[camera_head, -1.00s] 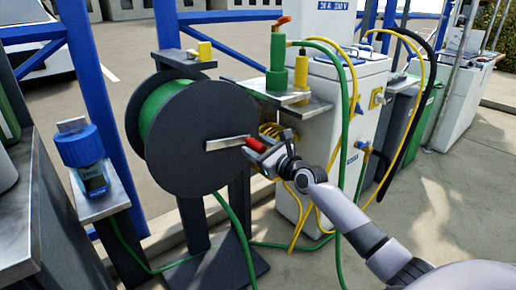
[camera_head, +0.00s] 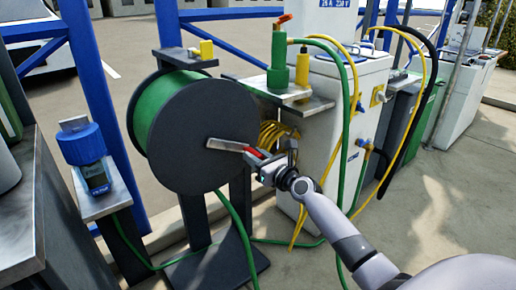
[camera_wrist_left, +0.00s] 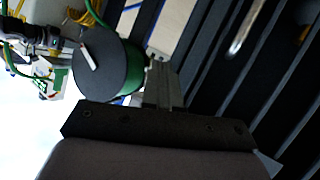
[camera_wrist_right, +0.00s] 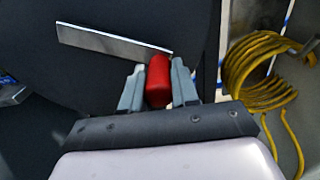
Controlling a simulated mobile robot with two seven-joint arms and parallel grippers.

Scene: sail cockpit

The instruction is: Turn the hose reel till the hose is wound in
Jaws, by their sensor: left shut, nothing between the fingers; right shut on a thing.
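The hose reel (camera_head: 205,145) is a dark grey drum on a post, with green hose (camera_head: 160,98) wound around it. Its metal crank arm (camera_head: 226,145) points right and slightly down from the hub. My right gripper (camera_head: 262,160) is shut on the red crank handle, which shows clearly between its fingers in the right wrist view (camera_wrist_right: 158,82). Loose green hose (camera_head: 235,225) hangs from the reel to the ground. The reel also shows in the left wrist view (camera_wrist_left: 105,62). My left gripper (camera_wrist_left: 162,85) is shut and empty there, and is out of the head view.
A white power cabinet (camera_head: 335,150) with green and yellow hoses stands right of the reel. A small shelf (camera_head: 275,95) holds a green and a yellow nozzle. A blue-capped bottle (camera_head: 84,155) stands on a ledge at left. Coiled yellow hose (camera_wrist_right: 255,75) hangs close to my right gripper.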

